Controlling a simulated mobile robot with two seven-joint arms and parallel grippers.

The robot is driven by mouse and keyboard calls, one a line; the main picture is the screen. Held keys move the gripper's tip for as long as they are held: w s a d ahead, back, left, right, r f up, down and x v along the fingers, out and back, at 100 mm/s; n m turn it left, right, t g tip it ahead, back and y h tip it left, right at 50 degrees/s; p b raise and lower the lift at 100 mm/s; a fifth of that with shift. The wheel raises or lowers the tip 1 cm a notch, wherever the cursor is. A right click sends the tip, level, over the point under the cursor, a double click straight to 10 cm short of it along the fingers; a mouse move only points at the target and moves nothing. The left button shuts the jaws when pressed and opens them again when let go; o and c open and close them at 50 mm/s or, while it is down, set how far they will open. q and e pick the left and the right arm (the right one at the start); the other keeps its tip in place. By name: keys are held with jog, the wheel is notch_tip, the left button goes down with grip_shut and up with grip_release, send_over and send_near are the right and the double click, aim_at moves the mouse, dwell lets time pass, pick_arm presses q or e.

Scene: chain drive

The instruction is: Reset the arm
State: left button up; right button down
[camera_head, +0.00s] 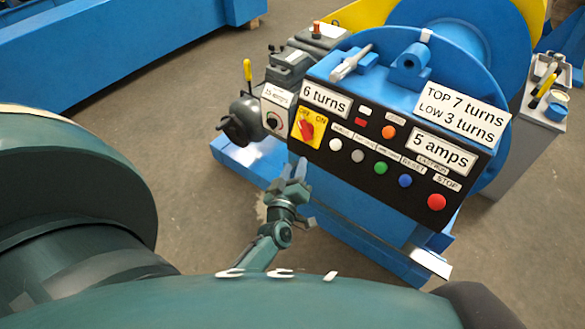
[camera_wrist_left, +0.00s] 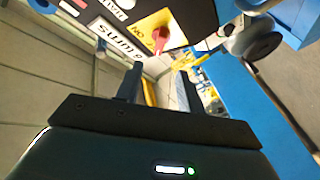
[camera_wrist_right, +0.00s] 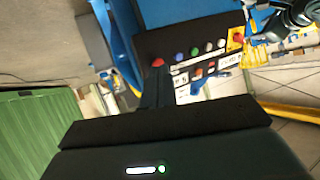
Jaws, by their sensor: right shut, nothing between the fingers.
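My left gripper (camera_head: 293,172) is in front of the control panel (camera_head: 340,178), just below the yellow plate with the red rotary switch (camera_head: 307,129). Its fingers are apart with nothing between them. In the left wrist view, the left gripper (camera_wrist_left: 158,78) points toward the panel, and the red switch (camera_wrist_left: 160,38) is beyond the fingertips. My right gripper shows in the right wrist view (camera_wrist_right: 157,70), shut and empty. Beyond its tips are the panel's red stop button (camera_wrist_right: 158,62) and coloured buttons. I cannot make out the right gripper in the head view.
A blue machine (camera_head: 400,60) with a large wheel carries the panel. A grey box (camera_head: 279,112) with a dial stands left of it. A grey cabinet (camera_head: 530,125) with tools stands at the right. Bare floor (camera_head: 170,110) lies to the left.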

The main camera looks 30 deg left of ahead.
dwell(0.4)
